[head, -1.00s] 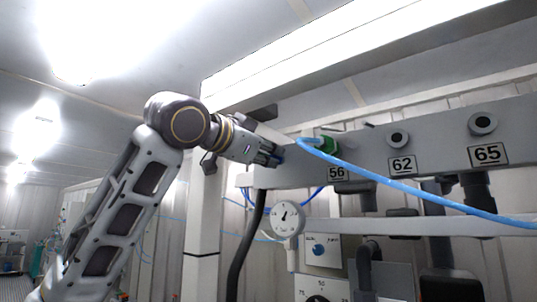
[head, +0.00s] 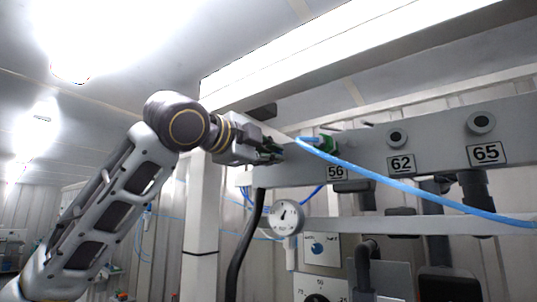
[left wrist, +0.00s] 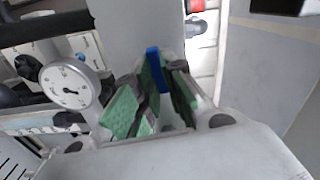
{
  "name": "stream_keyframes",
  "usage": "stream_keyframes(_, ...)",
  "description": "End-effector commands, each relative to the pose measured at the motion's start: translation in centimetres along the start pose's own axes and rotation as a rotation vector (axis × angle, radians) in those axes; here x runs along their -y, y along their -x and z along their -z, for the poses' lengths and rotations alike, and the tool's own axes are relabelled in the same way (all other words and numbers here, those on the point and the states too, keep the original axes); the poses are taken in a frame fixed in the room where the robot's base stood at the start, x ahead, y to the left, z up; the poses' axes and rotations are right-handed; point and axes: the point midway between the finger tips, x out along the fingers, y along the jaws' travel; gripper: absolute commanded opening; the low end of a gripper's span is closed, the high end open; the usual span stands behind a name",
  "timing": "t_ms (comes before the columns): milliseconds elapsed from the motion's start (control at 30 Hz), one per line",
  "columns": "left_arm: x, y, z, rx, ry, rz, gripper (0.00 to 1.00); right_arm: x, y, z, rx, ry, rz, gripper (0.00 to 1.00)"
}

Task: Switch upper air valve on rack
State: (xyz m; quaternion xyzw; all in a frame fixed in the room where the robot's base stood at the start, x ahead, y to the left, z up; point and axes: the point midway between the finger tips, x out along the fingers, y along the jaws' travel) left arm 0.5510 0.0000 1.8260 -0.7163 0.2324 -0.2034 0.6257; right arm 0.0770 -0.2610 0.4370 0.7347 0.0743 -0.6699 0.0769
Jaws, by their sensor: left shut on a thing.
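The rack is a grey horizontal beam (head: 362,158) with labels 56, 62 and 65. My left gripper (head: 277,151) is at the beam's left end in the head view. In the left wrist view its green-padded fingers (left wrist: 157,92) are closed around a narrow blue piece (left wrist: 154,62), which looks like the valve handle. The fingers hide most of this piece, and I cannot make it out in the head view. My right gripper is not in view.
A blue hose (head: 400,184) runs from a green fitting (head: 327,145) across the beam's front to the right. A round gauge (head: 287,217) and a black hose (head: 243,250) hang below the left end. A white post (head: 201,220) stands behind my left arm.

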Motion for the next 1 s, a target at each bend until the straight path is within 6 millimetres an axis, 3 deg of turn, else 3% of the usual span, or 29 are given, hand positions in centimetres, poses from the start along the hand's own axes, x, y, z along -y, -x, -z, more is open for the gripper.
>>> stream_keyframes(333,-0.08,0.02,0.07,-0.001,-0.136,0.000,0.00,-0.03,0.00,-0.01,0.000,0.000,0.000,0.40)
stream_keyframes(800,-0.14,-0.01,0.08,-0.001,-0.152,-0.001,0.00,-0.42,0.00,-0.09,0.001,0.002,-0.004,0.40)
stream_keyframes(833,-0.14,-0.01,0.08,-0.001,-0.152,-0.001,0.14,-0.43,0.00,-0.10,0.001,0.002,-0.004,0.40)
stream_keyframes(1000,-0.13,-0.01,0.06,-0.001,-0.151,-0.001,0.33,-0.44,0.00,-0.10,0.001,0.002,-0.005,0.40)
